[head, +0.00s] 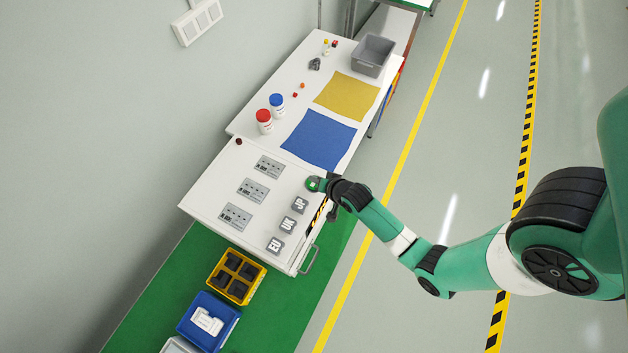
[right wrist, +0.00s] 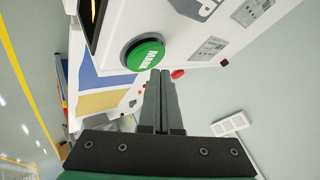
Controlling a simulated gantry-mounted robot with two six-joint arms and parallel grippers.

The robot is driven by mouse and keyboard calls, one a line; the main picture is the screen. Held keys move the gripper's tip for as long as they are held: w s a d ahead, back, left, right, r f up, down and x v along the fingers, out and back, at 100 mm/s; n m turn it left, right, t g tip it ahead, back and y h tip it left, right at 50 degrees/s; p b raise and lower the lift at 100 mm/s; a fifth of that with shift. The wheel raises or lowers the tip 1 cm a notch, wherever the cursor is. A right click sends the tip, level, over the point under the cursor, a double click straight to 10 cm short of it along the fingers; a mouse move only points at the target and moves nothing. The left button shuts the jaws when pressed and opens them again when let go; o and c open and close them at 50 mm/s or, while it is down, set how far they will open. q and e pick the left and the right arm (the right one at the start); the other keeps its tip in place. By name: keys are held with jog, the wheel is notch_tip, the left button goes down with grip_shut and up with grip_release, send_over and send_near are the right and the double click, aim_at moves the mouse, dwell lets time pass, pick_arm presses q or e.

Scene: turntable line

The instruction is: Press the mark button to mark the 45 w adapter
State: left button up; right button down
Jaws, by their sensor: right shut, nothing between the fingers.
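The green mark button (head: 313,184) sits near the right edge of the white table; in the right wrist view the button (right wrist: 143,54) is large, round and lettered MARK. My right gripper (head: 324,186) is at the button, its arm reaching in from the right. In the right wrist view the gripper's fingers (right wrist: 160,75) are shut together and empty, with the tips beside the button's lower right rim. I cannot tell whether they touch it. Three grey plates (head: 253,189) with small print lie on the table; I cannot read which is the 45 w adapter's. My left gripper is out of view.
EU (head: 275,246), UK (head: 288,226) and JP (head: 300,205) tiles lie near the button. A blue mat (head: 318,140), a yellow mat (head: 347,97), red-lidded and blue-lidded jars and a grey bin (head: 373,55) lie beyond. A yellow crate (head: 258,283) of black items stands at the front.

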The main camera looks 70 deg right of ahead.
dwell(0.8)
jog(key=shift+f+b, duration=0.3)
jog(key=shift+f, duration=0.15)
jog(key=shift+f+b, duration=0.4)
jog(key=shift+f, duration=0.1)
dwell(0.4)
dwell(0.4)
jog(key=shift+r+p, duration=0.9)
jog(key=shift+p, duration=0.05)
notch_tip(320, 180, up, 5)
jog(key=p, duration=0.5)
jog(key=shift+r, duration=0.1)
